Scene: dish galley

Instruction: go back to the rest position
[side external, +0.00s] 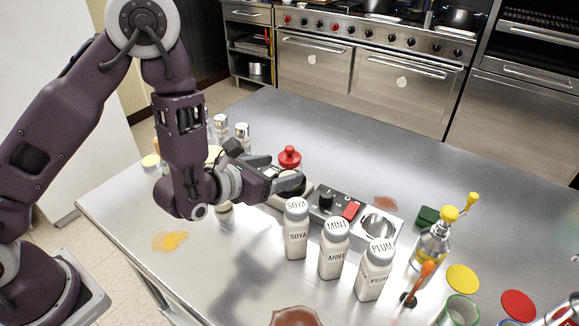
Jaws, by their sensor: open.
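My gripper (287,181) is in the side external view, left of the middle, low above the steel table (420,170). Its fingers point right and are apart. They are beside a small control box (340,203) with a black knob and a red button, behind the SOYA bottle (296,229). A dark round thing shows near the fingertips; I cannot tell whether it is between them or behind them. My forearm hangs down over the table's left part.
The MINT bottle (334,249) and PLUM bottle (374,270) stand in front of the box. A red-topped container (290,157) is behind my gripper. Shakers (242,134) stand behind my wrist. A yellow-capped dispenser (431,244) is at right. The table's back right is clear.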

